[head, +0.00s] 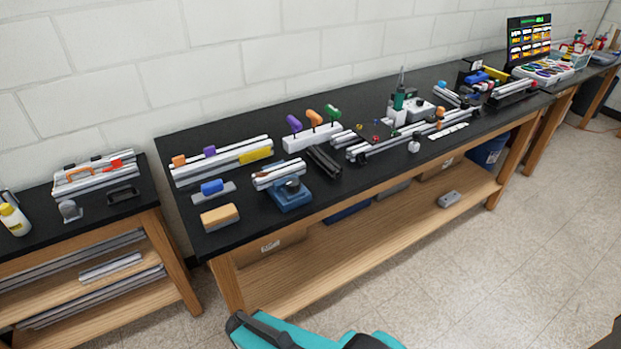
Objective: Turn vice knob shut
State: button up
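A small blue vice (291,195) stands on the near edge of the black-topped workbench, left of the picture's middle. A silver extrusion piece (279,175) lies across its top, at the jaws. I cannot make out the vice knob at this size, nor whether the jaws are tight on the piece. My gripper is not in view. Teal and dark parts of my own body show at the bottom edge, below the bench and apart from the vice.
A wooden block (220,217) and a blue-handled tool (212,187) lie left of the vice. A dark bar (323,160) lies to its right. Screwdrivers in a white rack (312,137) stand behind. Open tiled floor (470,270) lies in front of the bench.

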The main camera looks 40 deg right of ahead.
aim_at(292, 185)
jog(key=z, duration=0.95)
jog(key=k, duration=0.95)
jog(key=i, duration=0.8)
jog(key=z, duration=0.05)
